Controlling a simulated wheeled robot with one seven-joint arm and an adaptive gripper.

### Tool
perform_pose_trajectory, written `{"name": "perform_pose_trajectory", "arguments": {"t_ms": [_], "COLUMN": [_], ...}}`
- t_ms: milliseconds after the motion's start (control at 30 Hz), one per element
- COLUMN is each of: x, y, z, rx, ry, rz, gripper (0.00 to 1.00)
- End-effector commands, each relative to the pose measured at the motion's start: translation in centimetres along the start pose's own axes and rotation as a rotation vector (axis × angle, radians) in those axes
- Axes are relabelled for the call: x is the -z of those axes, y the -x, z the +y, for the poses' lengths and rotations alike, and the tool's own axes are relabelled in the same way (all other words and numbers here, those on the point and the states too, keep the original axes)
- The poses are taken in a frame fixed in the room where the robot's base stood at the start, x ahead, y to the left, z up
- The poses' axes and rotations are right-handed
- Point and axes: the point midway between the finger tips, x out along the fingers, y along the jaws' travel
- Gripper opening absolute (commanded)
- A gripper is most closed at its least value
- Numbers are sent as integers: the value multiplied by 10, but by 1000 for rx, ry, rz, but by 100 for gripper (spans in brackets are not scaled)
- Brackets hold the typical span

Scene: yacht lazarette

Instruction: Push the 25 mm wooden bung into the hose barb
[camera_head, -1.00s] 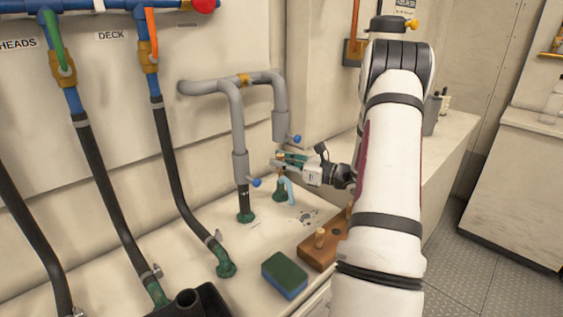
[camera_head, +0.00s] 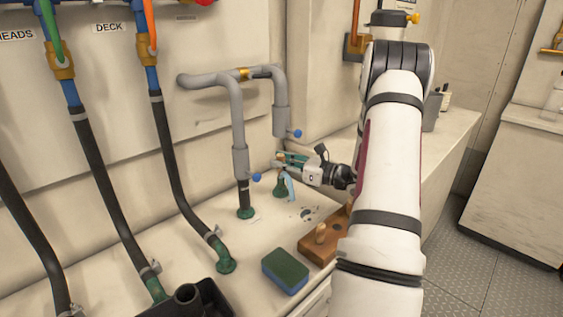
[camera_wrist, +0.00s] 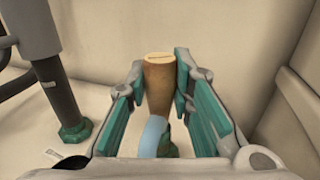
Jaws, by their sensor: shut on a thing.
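The wooden bung (camera_wrist: 158,88) stands upright between my gripper's green-padded fingers in the wrist view, its flat top facing up. My gripper (camera_head: 281,159) is shut on it, above the green hose barb (camera_head: 280,190) beside the grey pipe. The barb also shows, partly, in the wrist view (camera_wrist: 167,142) below the bung. A light-blue strip (camera_wrist: 150,137) hangs or runs in front of the barb. The bung's lower end is hidden, so I cannot tell how far it is in the barb.
A grey pipe with blue-handled valves (camera_head: 240,120) stands close to the left of my gripper. A wooden block (camera_head: 314,250) with pegs and a green-and-blue sponge (camera_head: 286,270) lie on the counter in front. Black hoses (camera_head: 105,185) run down at the left.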

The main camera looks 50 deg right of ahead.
Motion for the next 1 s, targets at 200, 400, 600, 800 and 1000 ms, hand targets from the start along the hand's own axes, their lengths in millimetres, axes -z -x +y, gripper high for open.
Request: {"name": "perform_pose_trajectory", "arguments": {"t_ms": [200, 400, 600, 800, 1000], "x": [6, 10, 14, 18, 22], "y": [0, 0, 0, 0, 0], "z": [0, 0, 0, 1, 1], "rx": [0, 0, 0, 0, 0], "ry": [-2, -3, -3, -4, -6], "rz": [2, 2, 2, 3, 3], "gripper": [3, 3, 3, 3, 3]}}
